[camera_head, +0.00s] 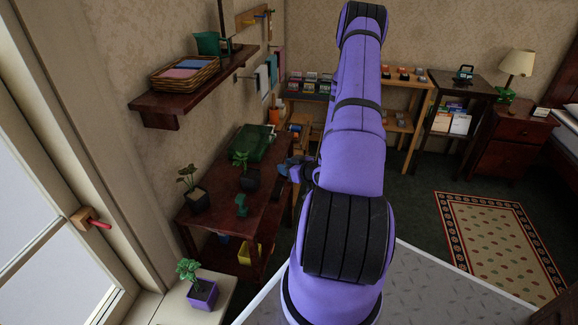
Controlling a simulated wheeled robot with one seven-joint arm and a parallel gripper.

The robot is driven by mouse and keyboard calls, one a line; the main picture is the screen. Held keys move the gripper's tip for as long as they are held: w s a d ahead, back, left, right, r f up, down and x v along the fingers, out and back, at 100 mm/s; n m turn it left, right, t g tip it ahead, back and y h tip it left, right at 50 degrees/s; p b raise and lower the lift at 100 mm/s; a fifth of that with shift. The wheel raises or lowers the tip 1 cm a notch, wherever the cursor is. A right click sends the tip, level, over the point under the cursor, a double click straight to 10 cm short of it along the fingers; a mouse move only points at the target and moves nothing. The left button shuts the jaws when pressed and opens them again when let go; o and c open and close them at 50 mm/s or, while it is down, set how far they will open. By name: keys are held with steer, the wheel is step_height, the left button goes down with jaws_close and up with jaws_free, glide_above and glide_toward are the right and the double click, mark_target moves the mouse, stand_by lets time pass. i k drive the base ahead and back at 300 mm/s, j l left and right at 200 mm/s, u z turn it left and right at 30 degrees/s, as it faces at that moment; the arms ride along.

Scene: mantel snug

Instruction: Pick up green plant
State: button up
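Several green plants are in view. One leafy plant in a purple pot (202,294) stands on a pale ledge at the lower left. Another plant in a dark pot (196,200) stands at the left of the dark red wooden table (222,221). A third plant (240,159) is farther back on that table, by a dark rounded pot (250,182). My gripper (285,168) seems to be the small dark shape beside my purple arm, near the table's right edge. It looks apart from the plants. Its fingers are too small and partly hidden to read.
A small teal object (241,205) and a green tray (252,142) are on the table. A wall shelf (205,87) with a wicker basket (186,75) overhangs it. A yellow bin (246,252) sits below. Open floor and a patterned rug (497,240) lie right.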

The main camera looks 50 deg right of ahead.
mark_target(250, 178)
steer(key=z, duration=0.85)
